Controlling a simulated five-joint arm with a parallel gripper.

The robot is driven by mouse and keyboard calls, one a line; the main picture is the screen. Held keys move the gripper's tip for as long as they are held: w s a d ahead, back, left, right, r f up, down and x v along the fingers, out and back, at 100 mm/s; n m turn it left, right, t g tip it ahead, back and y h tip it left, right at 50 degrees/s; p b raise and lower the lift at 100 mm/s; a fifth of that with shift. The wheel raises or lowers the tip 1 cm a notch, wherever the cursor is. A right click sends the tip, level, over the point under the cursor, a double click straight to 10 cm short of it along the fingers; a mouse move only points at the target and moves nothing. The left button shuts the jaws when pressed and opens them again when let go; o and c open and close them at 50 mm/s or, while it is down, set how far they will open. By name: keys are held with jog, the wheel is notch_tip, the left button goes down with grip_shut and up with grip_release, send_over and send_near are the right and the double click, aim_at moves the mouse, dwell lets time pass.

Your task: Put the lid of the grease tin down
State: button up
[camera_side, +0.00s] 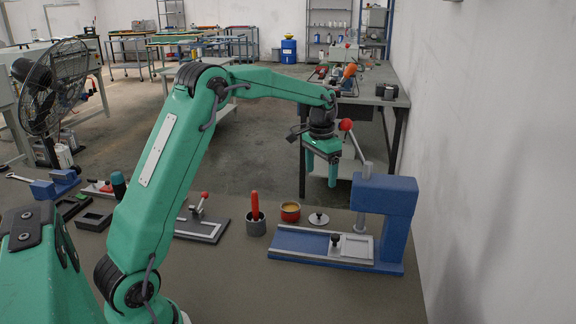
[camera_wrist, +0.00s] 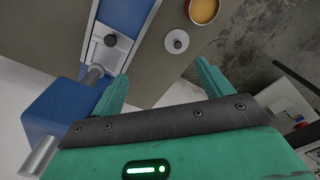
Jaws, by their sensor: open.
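The grease tin (camera_side: 290,212) is red with tan grease showing inside, standing open on the bench; it also shows at the top of the wrist view (camera_wrist: 203,10). The lid (camera_side: 318,219) is a grey disc with a small dark knob, lying flat on the bench just right of the tin; in the wrist view the lid (camera_wrist: 177,42) lies beside the tin, apart from it. My gripper (camera_side: 322,168) is raised above the bench, behind the lid. In the wrist view its two fingers (camera_wrist: 160,85) are spread with nothing between them.
A blue press (camera_side: 388,205) with a silver sliding plate stands right of the lid. A grey cup (camera_side: 256,226) holding a red-handled tool stands left of the tin. A clamp fixture (camera_side: 205,225) lies further left. The front of the bench is clear.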

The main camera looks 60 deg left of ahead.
jog(key=s+d+r+t, duration=0.1)
jog(key=s+d+r, duration=0.1)
jog(key=s+d, duration=0.3)
jog(key=s+d+r+t, duration=0.2)
jog(key=s+d, duration=0.2)
jog(key=s, duration=1)
jog(key=s+d+r+t, duration=0.2)
jog(key=s+d, duration=0.3)
jog(key=s, duration=0.5)
jog(key=shift+s+d+r, duration=0.2)
jog(key=shift+d+r, duration=0.1)
jog(key=shift+r, duration=0.1)
